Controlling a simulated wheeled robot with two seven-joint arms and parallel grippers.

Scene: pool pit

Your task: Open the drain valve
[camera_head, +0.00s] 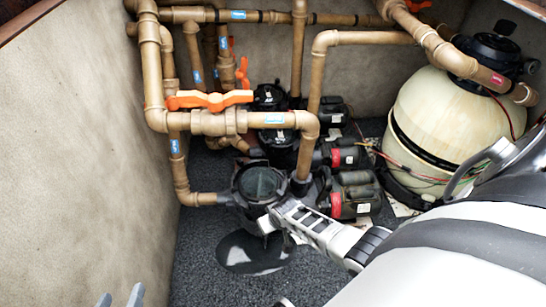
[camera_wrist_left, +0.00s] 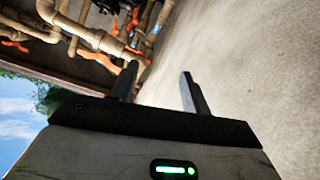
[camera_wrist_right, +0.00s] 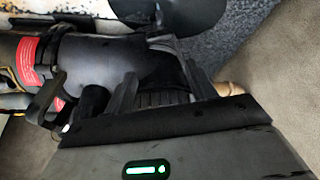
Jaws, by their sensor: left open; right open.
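Several valves with orange handles sit on the brown pipes. The nearest orange handle (camera_head: 208,100) lies along a horizontal pipe with a blue label. I cannot tell which is the drain valve. My left gripper (camera_head: 121,297) is open and empty at the bottom left, apart from the pipes; they show beyond its fingers (camera_wrist_left: 158,85) in the left wrist view. My right gripper (camera_wrist_right: 162,85) is open close over a black pump; contact is unclear.
Pumps with red bands (camera_head: 337,203) stand on the dark gravel floor. A round black disc (camera_head: 250,252) lies in front of them. A large cream tank (camera_head: 440,120) stands at the right. The left wall (camera_head: 80,140) bounds the pit. My right arm covers the lower right.

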